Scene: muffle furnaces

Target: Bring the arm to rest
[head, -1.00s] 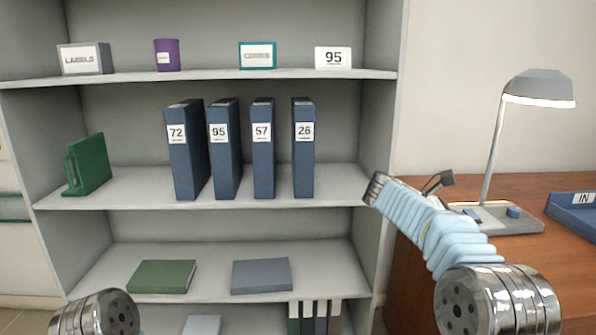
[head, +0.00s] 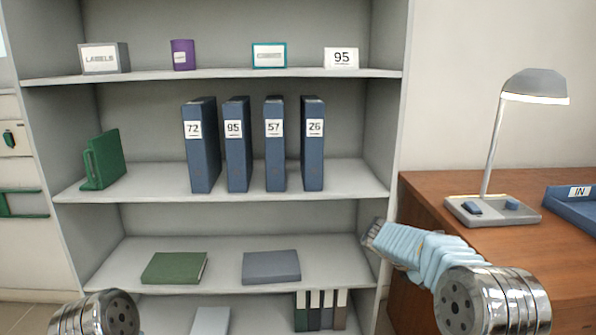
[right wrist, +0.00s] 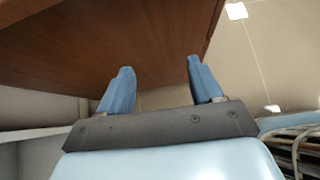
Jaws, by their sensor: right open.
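My right arm comes in from the lower right of the head view. Its right gripper (head: 372,234) is beside the right edge of the shelf unit, left of the desk's front, and low. In the right wrist view the right gripper (right wrist: 160,85) has two blue fingers set wide apart with nothing between them. The underside of a brown wooden surface shows behind them. Of my left arm, only a metal joint shows at the bottom left of the head view. The left gripper is out of view.
The wooden desk (head: 450,190) at right bears a lamp (head: 536,87) and a blue tray (head: 573,207). The wall above the desk is bare.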

